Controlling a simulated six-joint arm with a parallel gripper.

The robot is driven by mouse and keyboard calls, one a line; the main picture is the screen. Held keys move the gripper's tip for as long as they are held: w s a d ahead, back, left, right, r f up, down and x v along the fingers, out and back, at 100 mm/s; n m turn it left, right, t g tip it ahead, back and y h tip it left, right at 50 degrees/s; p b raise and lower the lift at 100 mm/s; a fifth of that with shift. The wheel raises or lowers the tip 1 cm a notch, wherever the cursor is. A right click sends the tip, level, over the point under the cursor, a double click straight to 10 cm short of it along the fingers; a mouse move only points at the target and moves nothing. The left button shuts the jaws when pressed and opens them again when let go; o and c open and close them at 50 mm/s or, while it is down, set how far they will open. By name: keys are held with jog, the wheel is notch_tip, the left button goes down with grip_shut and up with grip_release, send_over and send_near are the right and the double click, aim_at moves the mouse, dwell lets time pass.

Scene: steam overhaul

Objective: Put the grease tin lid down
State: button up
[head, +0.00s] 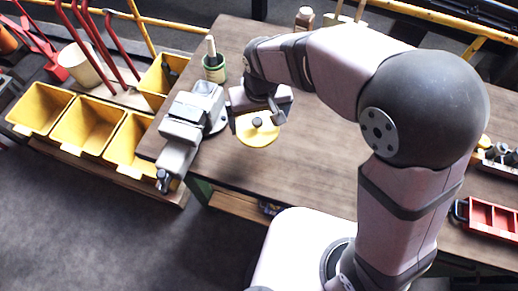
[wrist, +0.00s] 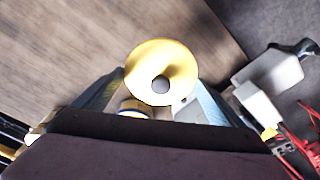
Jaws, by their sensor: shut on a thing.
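The grease tin lid (head: 259,134) is a round yellow disc with a small dark knob. My gripper (head: 257,121) is shut on it, with one finger at each side, near the left end of the bench. In the wrist view the lid (wrist: 161,60) shows between the two fingertips (wrist: 160,88), its knob facing the camera. The lid seems to be above the bench top; its exact height is hard to tell. A green tin (head: 214,73) with a brush handle standing in it is on the bench, left of and behind the lid.
A grey vise (head: 186,127) stands at the bench's left edge, close to the lid. Yellow bins (head: 82,122) are beyond that edge. The wooden bench top (head: 318,150) is bare right of the lid. A red tray (head: 492,217) lies at the far right.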

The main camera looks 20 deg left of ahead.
aim_at(261, 135)
jog(key=shift+s+d+f, duration=0.25)
jog(key=shift+s+d, duration=0.2)
jog(key=shift+s, duration=0.2)
jog(key=shift+f+p, duration=1.25)
jog(key=shift+f, duration=3.7)
jog(key=shift+f, duration=0.1)
jog(key=shift+f, duration=0.15)
jog(key=o, duration=0.8)
jog(key=shift+r, duration=0.2)
jog(key=r, duration=0.4)
jog(key=r+b, duration=0.1)
jog(key=r, duration=0.3)
jog(key=s+d+r+b, duration=0.1)
jog(key=r, duration=0.3)
